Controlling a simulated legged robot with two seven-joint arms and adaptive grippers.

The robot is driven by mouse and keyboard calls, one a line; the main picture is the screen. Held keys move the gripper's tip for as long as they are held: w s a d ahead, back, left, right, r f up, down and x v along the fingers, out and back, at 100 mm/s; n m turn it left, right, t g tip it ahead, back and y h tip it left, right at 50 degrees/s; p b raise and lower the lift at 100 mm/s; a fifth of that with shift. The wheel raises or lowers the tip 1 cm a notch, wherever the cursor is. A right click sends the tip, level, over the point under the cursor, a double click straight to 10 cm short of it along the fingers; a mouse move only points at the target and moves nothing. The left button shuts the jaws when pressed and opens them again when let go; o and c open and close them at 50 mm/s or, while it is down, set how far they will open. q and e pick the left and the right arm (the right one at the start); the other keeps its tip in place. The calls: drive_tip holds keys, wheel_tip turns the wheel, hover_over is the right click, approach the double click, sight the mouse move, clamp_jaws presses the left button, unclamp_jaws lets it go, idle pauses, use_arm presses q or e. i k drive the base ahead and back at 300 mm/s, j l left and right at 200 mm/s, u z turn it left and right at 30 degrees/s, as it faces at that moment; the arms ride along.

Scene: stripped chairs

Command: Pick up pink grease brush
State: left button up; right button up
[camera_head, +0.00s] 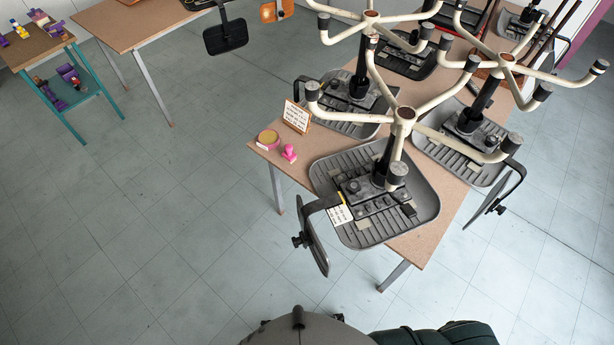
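A small pink object (289,153), which looks like the pink grease brush, stands near the left corner of the wooden table (262,153). It is too small to make out its bristles or handle clearly. Just left of it is a round tin (268,138) with a tan top and a pink and white side. A small framed card (297,116) with writing stands behind them. Neither of my grippers is in view.
Upturned chairs with grey ribbed seats (375,193) and cream star bases (405,114) crowd the table right of the pink object. A teal-legged shelf (73,85) and another table (130,25) stand back left. The tiled floor (150,210) at left is clear.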

sight(290, 156)
drive_tip(key=i+j+z, duration=0.2)
drive_tip(key=i+j, duration=0.15)
drive_tip(key=j, duration=0.25)
drive_tip(key=i+j+z, duration=0.15)
drive_tip(key=j, duration=0.15)
drive_tip(key=i+j+z, duration=0.1)
drive_tip(key=j, duration=0.25)
drive_tip(key=i+j+z, duration=0.1)
drive_tip(key=j, duration=0.25)
drive_tip(key=i+j+z, duration=0.1)
drive_tip(key=j, duration=0.25)
drive_tip(key=i, duration=0.1)
